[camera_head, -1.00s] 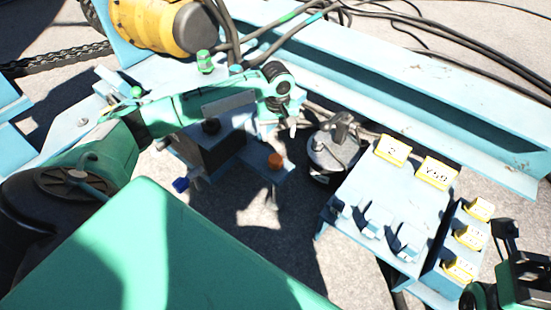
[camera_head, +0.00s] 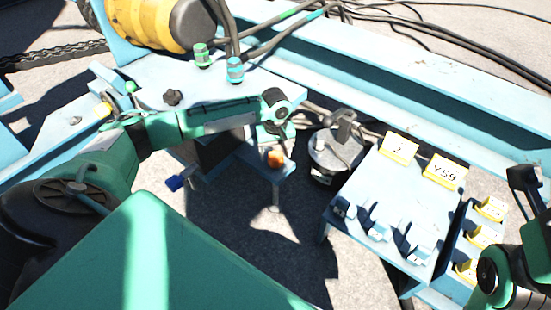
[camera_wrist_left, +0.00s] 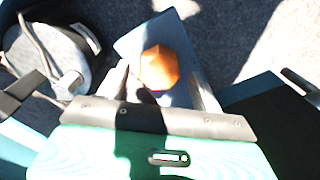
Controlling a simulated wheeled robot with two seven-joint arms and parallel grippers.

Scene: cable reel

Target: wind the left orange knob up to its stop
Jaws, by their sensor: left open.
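The orange knob (camera_head: 275,158) sits on a light-blue bracket beside the dark box under my left arm. In the left wrist view the knob (camera_wrist_left: 161,66) looks faceted and lies between the two fingers. My left gripper (camera_head: 273,138) points down just above the knob in the head view. In the left wrist view its fingers (camera_wrist_left: 159,75) are apart, one on each side of the knob; whether they touch it is not clear. Only one orange knob shows. My right gripper (camera_head: 528,190) is partly in view at the right edge, and its jaws do not show clearly.
A round grey metal part (camera_head: 335,150) stands just right of the knob. A light-blue box (camera_head: 385,205) with yellow labels and switches is further right. A blue knob (camera_head: 175,183) is left of it. A long blue beam (camera_head: 420,95) and cables run behind.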

